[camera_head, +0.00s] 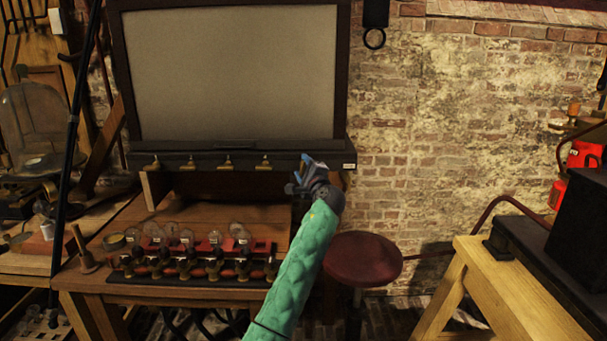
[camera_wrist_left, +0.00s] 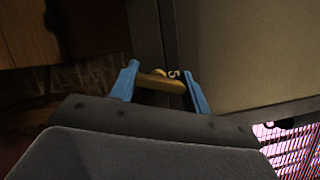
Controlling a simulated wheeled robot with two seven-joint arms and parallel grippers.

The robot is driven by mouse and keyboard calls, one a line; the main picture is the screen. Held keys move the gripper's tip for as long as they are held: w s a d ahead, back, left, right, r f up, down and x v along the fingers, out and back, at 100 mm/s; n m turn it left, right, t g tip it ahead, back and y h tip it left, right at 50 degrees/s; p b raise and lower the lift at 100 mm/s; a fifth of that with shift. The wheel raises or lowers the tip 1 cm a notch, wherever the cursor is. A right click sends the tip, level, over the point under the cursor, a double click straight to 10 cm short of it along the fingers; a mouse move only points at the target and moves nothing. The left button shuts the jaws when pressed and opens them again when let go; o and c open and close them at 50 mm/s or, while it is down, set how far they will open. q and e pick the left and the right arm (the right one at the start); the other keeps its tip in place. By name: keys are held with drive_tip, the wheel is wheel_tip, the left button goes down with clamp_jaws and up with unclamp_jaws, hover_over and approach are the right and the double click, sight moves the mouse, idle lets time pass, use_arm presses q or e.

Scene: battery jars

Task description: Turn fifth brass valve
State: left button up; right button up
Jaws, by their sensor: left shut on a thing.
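Brass valves line the dark ledge (camera_head: 215,160) under the large grey screen; the far left one (camera_head: 153,163) and the one left of my gripper (camera_head: 264,162) show clearly in the head view. My left gripper (camera_head: 306,163), with blue fingers on a teal-sleeved arm, is at the ledge's right end and hides the fifth valve there. In the left wrist view, the fifth brass valve (camera_wrist_left: 160,82) shows as a yellow bar handle between the two blue fingertips (camera_wrist_left: 161,84). The left gripper is shut on this handle. My right gripper is out of view.
A wooden table (camera_head: 190,210) below holds a row of glass jars (camera_head: 187,238) and dark fittings. A red stool (camera_head: 362,258) stands right of my arm. A yellow wooden trestle (camera_head: 500,285) is at the lower right. A black pole (camera_head: 75,130) rises at the left.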

use_arm(q)
drive_tip(key=shift+f+n+g, duration=0.1)
drive_tip(key=shift+n+g, duration=0.7)
drive_tip(key=shift+n, duration=1.1)
drive_tip(key=shift+b, duration=0.3)
drive_tip(key=o, duration=1)
drive_tip(key=shift+a, duration=0.1)
drive_tip(key=shift+c, duration=0.2)
